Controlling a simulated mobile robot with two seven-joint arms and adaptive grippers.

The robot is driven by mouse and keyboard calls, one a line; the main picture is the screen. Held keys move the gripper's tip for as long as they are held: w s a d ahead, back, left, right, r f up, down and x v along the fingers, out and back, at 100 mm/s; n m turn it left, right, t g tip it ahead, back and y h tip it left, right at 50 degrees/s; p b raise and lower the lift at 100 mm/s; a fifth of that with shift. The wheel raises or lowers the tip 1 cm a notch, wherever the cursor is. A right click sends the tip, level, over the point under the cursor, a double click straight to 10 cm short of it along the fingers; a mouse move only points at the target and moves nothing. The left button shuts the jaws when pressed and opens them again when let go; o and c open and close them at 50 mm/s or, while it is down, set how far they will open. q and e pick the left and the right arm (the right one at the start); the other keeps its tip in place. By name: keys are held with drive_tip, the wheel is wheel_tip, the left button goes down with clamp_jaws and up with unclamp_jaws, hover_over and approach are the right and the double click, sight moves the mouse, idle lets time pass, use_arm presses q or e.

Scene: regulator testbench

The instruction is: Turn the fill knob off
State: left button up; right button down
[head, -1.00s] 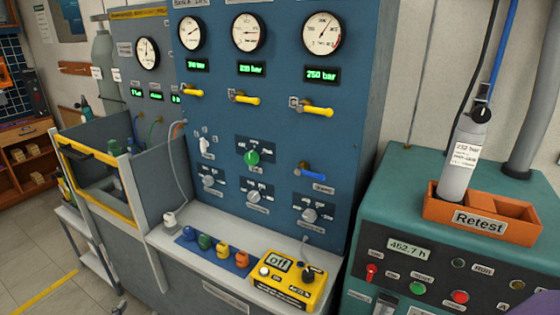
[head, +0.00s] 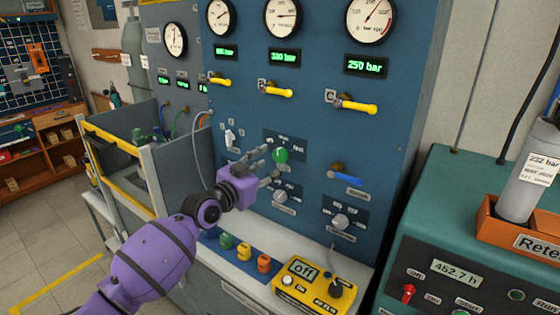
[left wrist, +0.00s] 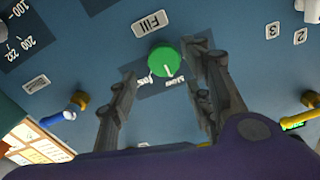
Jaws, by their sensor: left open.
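The fill knob (head: 281,155) is a round green knob on the blue panel, below the middle gauge. In the left wrist view the green knob (left wrist: 164,62) shows a white pointer line, with a "Fill" label beside it. My left gripper (head: 268,162) is open in front of the panel, its fingers beside the knob. In the left wrist view the left gripper's fingers (left wrist: 160,80) stand on either side of the knob with gaps visible; I cannot tell whether either touches it. My right gripper is not in view.
Grey knobs (head: 341,221) sit lower on the panel. Yellow levers (head: 275,90) and a blue lever (head: 345,179) stick out from it. A yellow meter (head: 312,288) lies on the ledge below. An orange tray (head: 490,232) stands on the green cabinet at right.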

sight(280, 158)
use_arm(q)
drive_tip(key=x, duration=0.2)
drive_tip(key=shift+w+d+f, duration=0.1)
drive_tip(key=shift+w+f, duration=0.1)
drive_tip(key=shift+w, duration=0.05)
drive_tip(key=shift+w+d+r, duration=0.1)
drive_tip(key=shift+w+d, duration=0.2)
drive_tip(key=shift+w, duration=0.05)
drive_tip(key=c, duration=1.1)
drive_tip(key=shift+o, duration=0.2)
